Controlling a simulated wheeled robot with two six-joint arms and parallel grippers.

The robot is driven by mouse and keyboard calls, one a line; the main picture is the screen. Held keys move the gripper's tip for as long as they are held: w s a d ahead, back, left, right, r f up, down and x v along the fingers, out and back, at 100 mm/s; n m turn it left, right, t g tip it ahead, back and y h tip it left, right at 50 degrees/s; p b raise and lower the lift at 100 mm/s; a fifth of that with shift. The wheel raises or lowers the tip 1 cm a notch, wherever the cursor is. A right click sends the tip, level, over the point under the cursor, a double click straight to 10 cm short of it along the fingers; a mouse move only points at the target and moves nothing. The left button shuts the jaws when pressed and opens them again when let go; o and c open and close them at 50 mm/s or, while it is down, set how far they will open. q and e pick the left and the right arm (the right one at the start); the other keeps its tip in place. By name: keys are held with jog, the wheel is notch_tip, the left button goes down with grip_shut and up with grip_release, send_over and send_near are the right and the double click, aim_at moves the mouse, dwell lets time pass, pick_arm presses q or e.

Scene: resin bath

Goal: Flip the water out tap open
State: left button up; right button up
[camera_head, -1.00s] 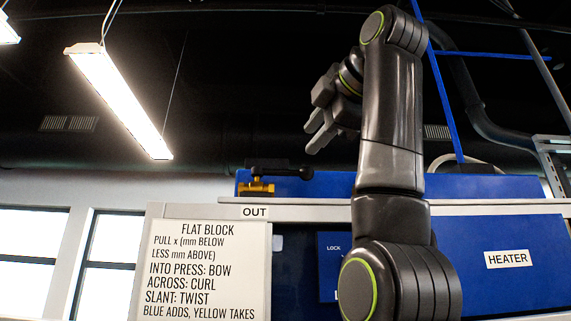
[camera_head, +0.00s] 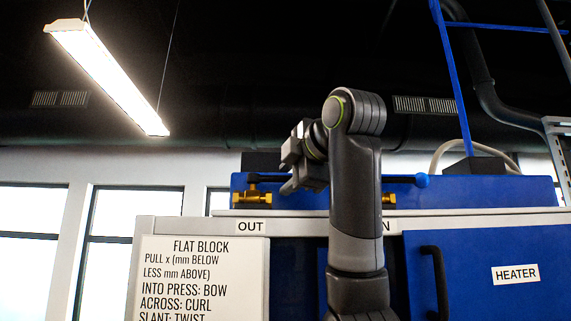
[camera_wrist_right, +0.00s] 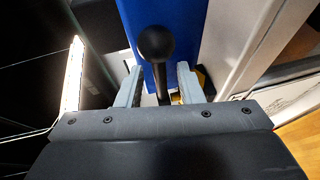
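The water out tap is a brass valve (camera_head: 250,196) above the OUT label, with a black lever (camera_head: 268,178) lying sideways to the right. The lever's far end is hidden by my right gripper (camera_head: 290,172) in the head view. In the right wrist view, the lever's black ball knob (camera_wrist_right: 155,43) shows between the two grey fingers of my right gripper (camera_wrist_right: 160,68). The fingers are apart, one on each side of the lever, with a gap visible. Whether either finger touches it, I cannot tell. My left gripper is not in view.
A blue panel (camera_head: 470,190) lies behind the taps. A sign (camera_head: 200,275) hangs front left; a HEATER label (camera_head: 515,274) is at right.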

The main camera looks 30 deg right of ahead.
jog(key=shift+p+x, duration=0.5)
jog(key=shift+x, duration=0.5)
jog(key=shift+s, duration=0.1)
grip_shut()
